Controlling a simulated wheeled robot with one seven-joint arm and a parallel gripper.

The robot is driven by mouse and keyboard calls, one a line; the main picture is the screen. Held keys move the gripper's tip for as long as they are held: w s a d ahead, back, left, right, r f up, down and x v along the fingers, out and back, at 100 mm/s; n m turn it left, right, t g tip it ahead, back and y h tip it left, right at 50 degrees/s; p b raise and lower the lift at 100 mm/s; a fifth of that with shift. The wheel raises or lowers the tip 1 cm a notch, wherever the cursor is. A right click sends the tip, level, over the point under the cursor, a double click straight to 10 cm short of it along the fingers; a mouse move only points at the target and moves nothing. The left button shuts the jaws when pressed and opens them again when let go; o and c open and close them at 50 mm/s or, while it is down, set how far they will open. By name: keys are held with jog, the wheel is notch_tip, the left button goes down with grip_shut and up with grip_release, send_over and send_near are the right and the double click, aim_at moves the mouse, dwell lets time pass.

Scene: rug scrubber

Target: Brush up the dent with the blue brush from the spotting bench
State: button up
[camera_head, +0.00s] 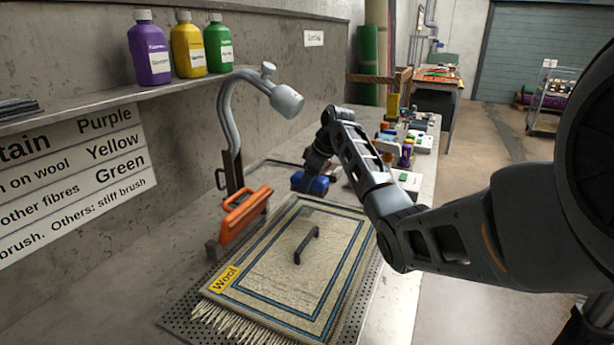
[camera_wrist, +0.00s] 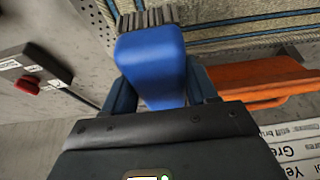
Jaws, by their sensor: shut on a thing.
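My gripper (camera_head: 314,172) is shut on the blue brush (camera_head: 311,184), beyond the far end of the rug. In the wrist view the blue brush (camera_wrist: 150,62) sits between my gripper's fingers (camera_wrist: 158,88), with its grey bristles pointing away from me. The rug (camera_head: 270,240) is cream with a blue border, a fringe and a yellow "Wool" tag (camera_head: 223,279). It lies on a perforated bench top (camera_head: 180,322). A dark bar-shaped thing (camera_head: 307,245) lies on the middle of the rug. I cannot make out the dent.
An orange-handled tool (camera_head: 245,212) stands left of the rug, below a bent-neck lamp (camera_head: 232,115). Purple, yellow and green bottles (camera_head: 187,50) stand on the shelf. Several small items (camera_head: 405,150) crowd the bench's far end. A stain sign (camera_head: 75,175) hangs on the wall.

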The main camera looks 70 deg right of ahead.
jog(key=shift+d+f, duration=0.15)
jog(key=shift+d, duration=0.3)
notch_tip(320, 180, down, 4)
jog(key=b, duration=0.3)
jog(key=shift+b, duration=0.35)
jog(key=shift+w+r, duration=0.15)
jog(key=shift+r, duration=0.1)
